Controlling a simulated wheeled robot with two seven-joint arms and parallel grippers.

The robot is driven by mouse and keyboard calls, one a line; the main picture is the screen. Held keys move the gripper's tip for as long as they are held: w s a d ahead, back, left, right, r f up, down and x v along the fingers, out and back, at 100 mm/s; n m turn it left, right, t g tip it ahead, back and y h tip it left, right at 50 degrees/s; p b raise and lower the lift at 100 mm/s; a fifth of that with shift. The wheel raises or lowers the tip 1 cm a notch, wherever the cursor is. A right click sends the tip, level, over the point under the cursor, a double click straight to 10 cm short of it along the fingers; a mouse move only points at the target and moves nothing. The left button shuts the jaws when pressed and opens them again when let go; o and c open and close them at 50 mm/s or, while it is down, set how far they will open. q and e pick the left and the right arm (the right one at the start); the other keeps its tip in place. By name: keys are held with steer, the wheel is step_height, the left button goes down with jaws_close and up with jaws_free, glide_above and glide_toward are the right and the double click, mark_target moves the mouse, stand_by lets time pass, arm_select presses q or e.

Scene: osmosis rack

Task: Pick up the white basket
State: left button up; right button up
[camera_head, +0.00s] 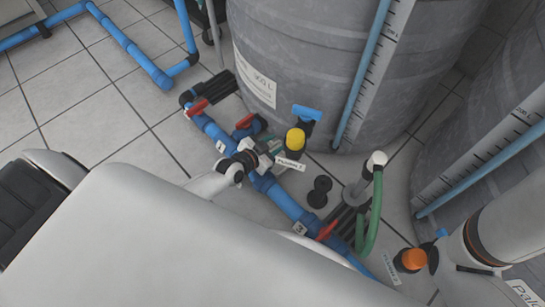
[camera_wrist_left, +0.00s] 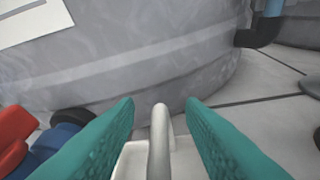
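The white basket (camera_wrist_left: 131,160) shows only partly in the left wrist view, low in the middle. Its pale upright handle (camera_wrist_left: 158,140) stands between the two teal fingers of my left gripper (camera_wrist_left: 159,104). The fingers are open, with a gap on each side of the handle. In the head view my left gripper (camera_head: 268,152) is near the blue pipe, beside the yellow-capped fitting. I cannot make out the basket in the head view. My right gripper is not in view.
A large grey tank (camera_head: 330,60) stands just behind the left gripper, with another tank (camera_head: 490,140) at the right. A blue pipe (camera_head: 285,203) with red valve handles, a yellow-capped fitting (camera_head: 295,138) and a green hose (camera_head: 376,210) crowd the floor.

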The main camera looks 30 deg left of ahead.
arm_select(q)
steer(key=shift+c, duration=0.3)
jaws_close()
